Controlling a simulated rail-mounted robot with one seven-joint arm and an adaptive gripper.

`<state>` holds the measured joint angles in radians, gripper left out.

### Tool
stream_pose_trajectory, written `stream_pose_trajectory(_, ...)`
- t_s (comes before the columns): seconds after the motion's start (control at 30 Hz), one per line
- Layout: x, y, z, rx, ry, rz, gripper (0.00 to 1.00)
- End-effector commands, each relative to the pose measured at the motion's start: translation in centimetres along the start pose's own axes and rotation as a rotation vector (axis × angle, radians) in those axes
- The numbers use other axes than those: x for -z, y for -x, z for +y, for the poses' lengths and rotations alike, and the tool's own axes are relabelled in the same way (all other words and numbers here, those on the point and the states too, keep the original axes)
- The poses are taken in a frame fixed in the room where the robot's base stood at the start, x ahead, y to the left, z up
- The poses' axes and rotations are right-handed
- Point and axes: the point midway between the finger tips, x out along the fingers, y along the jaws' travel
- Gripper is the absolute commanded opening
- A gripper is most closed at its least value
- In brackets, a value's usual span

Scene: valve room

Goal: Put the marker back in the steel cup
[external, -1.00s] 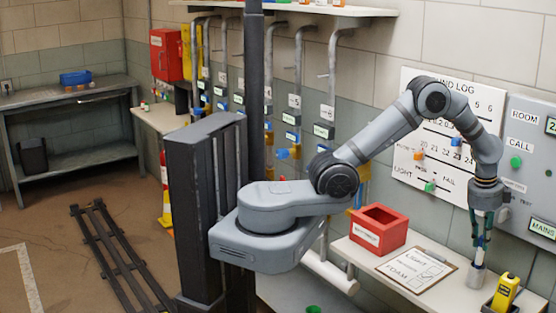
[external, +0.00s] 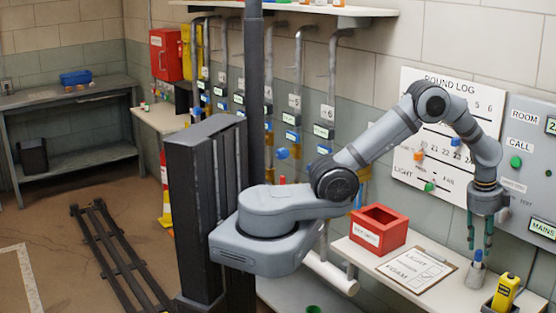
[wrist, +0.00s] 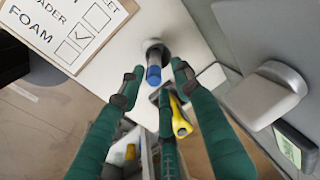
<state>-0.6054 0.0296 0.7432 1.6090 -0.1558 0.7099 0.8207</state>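The steel cup (external: 475,274) stands on the right part of the white counter; its rim also shows in the wrist view (wrist: 153,44). The marker stands in the cup, its blue end (wrist: 154,75) sticking up out of the opening; that end also shows in the external view (external: 478,255). My gripper (wrist: 156,79) is above the cup, pointing down, with its green fingers spread to either side of the marker. Gaps show between the fingertips and the marker. The marker's lower part is hidden inside the cup.
A clipboard (external: 418,268) lies left of the cup, and a red open box (external: 378,230) stands farther left. A yellow item (external: 505,293) in a dark holder is close to the cup's right. The wall panel (external: 530,180) rises behind.

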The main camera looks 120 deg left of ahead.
Motion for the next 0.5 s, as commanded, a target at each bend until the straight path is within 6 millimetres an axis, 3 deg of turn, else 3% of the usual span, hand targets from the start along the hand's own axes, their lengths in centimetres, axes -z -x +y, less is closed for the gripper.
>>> stream_pose_trajectory(0.33, 0.0, 0.1, 0.0, 0.0, 0.0, 0.0, 0.39)
stream_pose_trajectory(0.5, 0.1, 1.7, -0.1, 0.003, 0.0, 0.002, 0.39)
